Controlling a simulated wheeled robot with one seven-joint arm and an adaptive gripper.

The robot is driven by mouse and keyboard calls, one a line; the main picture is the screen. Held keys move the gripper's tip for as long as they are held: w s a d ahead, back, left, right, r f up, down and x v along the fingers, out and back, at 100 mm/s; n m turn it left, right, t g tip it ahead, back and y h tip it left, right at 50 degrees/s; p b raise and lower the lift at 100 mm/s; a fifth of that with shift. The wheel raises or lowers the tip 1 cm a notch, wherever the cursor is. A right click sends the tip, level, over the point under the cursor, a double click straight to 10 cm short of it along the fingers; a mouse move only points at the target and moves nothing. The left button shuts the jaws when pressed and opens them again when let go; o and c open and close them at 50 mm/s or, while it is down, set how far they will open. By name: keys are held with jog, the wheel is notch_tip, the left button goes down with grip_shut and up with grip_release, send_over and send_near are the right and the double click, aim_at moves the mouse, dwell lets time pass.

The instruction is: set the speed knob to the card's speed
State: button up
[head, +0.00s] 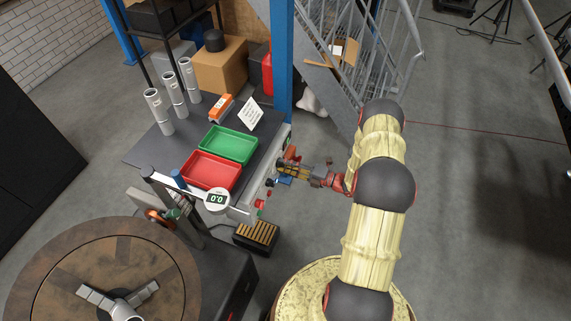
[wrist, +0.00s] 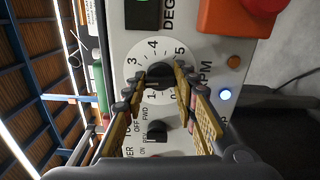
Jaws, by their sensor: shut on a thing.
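The speed knob (wrist: 159,70) is black, on a white dial marked with numbers, of which 3, 4 and 5 read clearly, beside the letters RPM. My gripper (wrist: 160,82) has its yellow-padded fingers on either side of the knob and is shut on it. The knob's pointer cannot be made out. In the head view my gripper (head: 283,166) is at the panel on the bench's right side, and the knob is hidden there. The white card (head: 250,113) stands on the bench; its writing is too small to read.
A smaller black switch (wrist: 157,130), an orange-red button housing (wrist: 235,15) and a lit blue-white lamp (wrist: 225,94) are close to the dial. Green (head: 228,144) and red (head: 211,170) trays sit on the bench. A round display (head: 216,199) seems to read 0.0.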

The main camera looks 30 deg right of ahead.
jog(key=m+p, duration=0.1)
jog(key=m, duration=0.4)
jog(key=shift+m, duration=0.3)
dwell(0.5)
jog(key=o, duration=1.2)
jog(key=shift+c, duration=0.2)
jog(key=shift+s+d, duration=0.1)
jog(key=v, duration=1.1)
jog(key=shift+s+d, duration=0.25)
jog(key=shift+s, duration=0.05)
